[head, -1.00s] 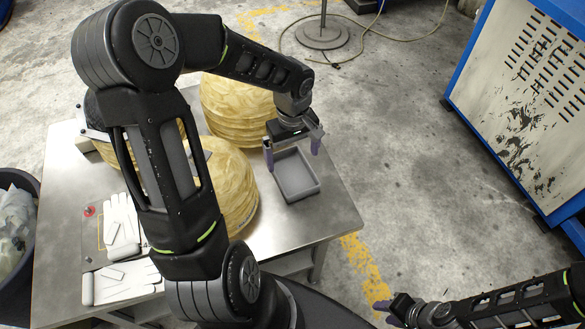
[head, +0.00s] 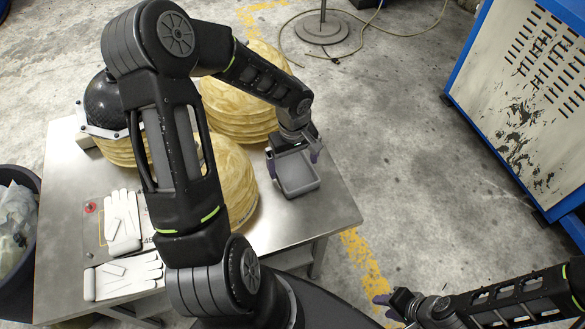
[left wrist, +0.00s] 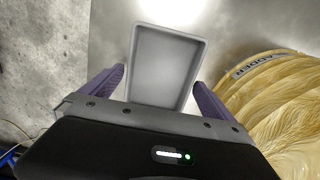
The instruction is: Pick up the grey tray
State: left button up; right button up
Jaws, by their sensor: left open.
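The grey tray (head: 297,174) is a shallow, empty rectangular tray lying on the metal table near its right edge. My left gripper (head: 294,165) is open over the tray's far end in the head view, with one purple finger on each side. In the left wrist view the tray (left wrist: 163,70) lies between the two open fingers (left wrist: 160,92); I cannot tell whether they touch its sides. My right gripper (head: 385,305) is at the lower right of the head view, away from the table; its jaw opening is unclear.
Stacks of yellowish domes (head: 235,105) stand close left of the tray. White gloves (head: 123,222) lie at the table's left on the metal table (head: 290,222). A bin (head: 15,245) stands at the far left. A blue-framed machine (head: 525,100) stands at the right; floor between is clear.

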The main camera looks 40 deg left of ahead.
aim_at(293, 172)
pick_arm(q)
jog(key=shift+f, duration=0.95)
jog(key=c, duration=1.3)
jog(key=shift+r, duration=0.15)
notch_tip(293, 172, up, 10)
jog(key=shift+f, duration=0.1)
